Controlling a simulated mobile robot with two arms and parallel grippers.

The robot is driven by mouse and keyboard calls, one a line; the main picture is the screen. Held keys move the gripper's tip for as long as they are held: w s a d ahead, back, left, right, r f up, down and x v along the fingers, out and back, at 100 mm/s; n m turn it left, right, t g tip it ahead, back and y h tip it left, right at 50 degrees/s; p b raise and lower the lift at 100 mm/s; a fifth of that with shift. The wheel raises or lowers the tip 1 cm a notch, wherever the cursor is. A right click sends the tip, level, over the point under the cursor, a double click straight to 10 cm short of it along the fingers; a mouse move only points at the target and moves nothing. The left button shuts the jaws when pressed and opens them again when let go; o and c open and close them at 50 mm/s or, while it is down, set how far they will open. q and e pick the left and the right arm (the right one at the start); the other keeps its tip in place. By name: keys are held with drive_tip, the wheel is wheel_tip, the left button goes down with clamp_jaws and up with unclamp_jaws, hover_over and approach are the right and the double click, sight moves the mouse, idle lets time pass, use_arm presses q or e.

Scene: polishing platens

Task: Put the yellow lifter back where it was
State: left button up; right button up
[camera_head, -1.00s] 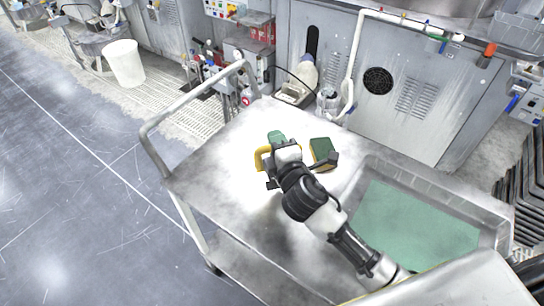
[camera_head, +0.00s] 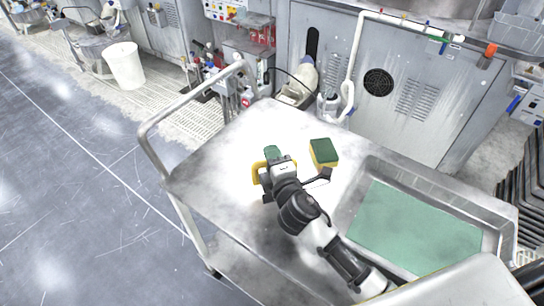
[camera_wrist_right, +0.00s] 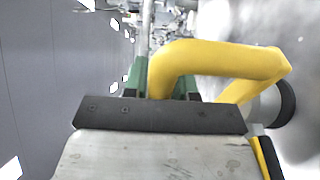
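The yellow lifter (camera_head: 257,176) is at my right gripper (camera_head: 272,153), over the left part of the steel cart top. In the right wrist view, its yellow bent handle (camera_wrist_right: 205,58) passes between the two green fingers of my right gripper (camera_wrist_right: 165,78), which are closed on it. A dark round part (camera_wrist_right: 285,103) shows beside the handle at the right. The lifter's underside is hidden, so I cannot tell whether it touches the cart. My left gripper is not in view.
The steel cart (camera_head: 215,185) has a raised rail on its left. A green and yellow sponge (camera_head: 323,152) lies right of my gripper. A metal tray (camera_head: 362,172) with a green bottom is at the right. The cart top left of the gripper is clear.

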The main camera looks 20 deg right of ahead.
drive_tip(key=o, duration=0.3)
drive_tip(key=shift+r, duration=0.15)
drive_tip(key=s+b, duration=0.1)
drive_tip(key=s, duration=1.1)
drive_tip(key=shift+d+b, duration=0.25)
drive_tip(key=shift+b, duration=0.15)
drive_tip(key=shift+r, duration=0.1)
